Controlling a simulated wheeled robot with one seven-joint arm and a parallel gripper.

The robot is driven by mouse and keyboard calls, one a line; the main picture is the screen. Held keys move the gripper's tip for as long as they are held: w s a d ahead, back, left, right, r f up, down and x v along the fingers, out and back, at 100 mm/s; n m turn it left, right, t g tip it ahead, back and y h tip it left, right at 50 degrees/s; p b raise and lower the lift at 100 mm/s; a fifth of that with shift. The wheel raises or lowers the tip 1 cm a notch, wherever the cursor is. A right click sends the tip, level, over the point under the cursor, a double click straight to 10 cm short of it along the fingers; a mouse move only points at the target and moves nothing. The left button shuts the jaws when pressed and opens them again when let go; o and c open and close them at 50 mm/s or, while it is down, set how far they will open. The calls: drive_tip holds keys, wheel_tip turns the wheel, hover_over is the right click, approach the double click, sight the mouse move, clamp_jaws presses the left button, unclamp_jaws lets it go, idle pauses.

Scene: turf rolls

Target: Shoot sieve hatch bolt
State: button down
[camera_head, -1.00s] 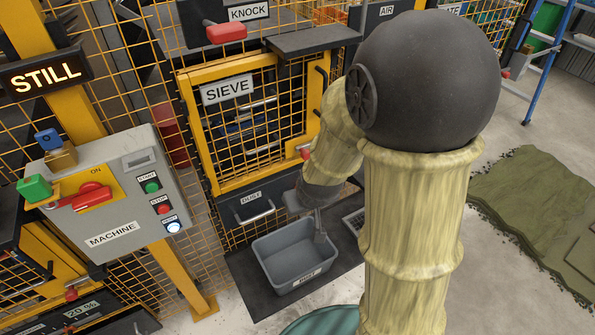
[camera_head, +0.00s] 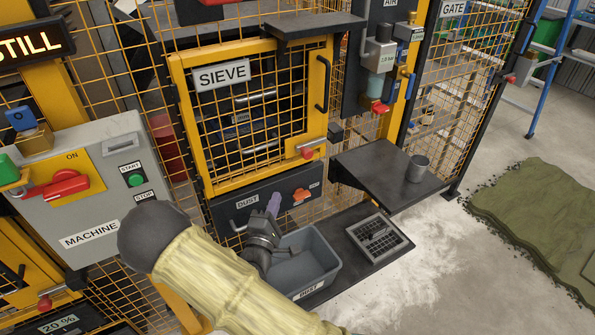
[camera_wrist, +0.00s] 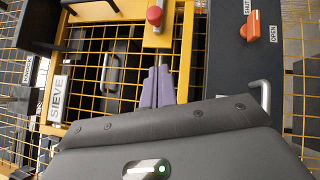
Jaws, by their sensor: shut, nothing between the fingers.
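The sieve hatch (camera_head: 250,112) is a yellow-framed mesh door with a SIEVE label, and it looks closed in the head view. Its bolt, with a red knob (camera_head: 308,153), sits at the door's lower right. The same knob shows at the top of the wrist view (camera_wrist: 154,15) on a yellow plate. I cannot tell how far the bolt is shot. My gripper (camera_head: 274,197), with purple fingers, is shut and empty, below and left of the knob in the head view. In the wrist view, the fingers (camera_wrist: 158,75) point toward the knob, apart from it.
A dark DUST panel (camera_head: 228,217) with a handle and an orange lever (camera_head: 301,195) lies below the hatch. A grey dust bin (camera_head: 325,270) stands under my gripper. A dark shelf (camera_head: 375,175) with a grey cup (camera_head: 417,168) juts out at right. The MACHINE control box (camera_head: 100,205) is left.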

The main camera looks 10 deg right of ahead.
drive_tip(key=shift+w+d, duration=0.1)
drive_tip(key=shift+w, duration=0.05)
drive_tip(key=s+d+p+x, duration=0.1)
drive_tip(key=d+x, duration=0.1)
drive_tip(key=x, duration=1)
drive_tip(key=shift+d+r+p, duration=0.3)
drive_tip(key=shift+d+p, duration=0.05)
drive_tip(key=shift+d, duration=0.05)
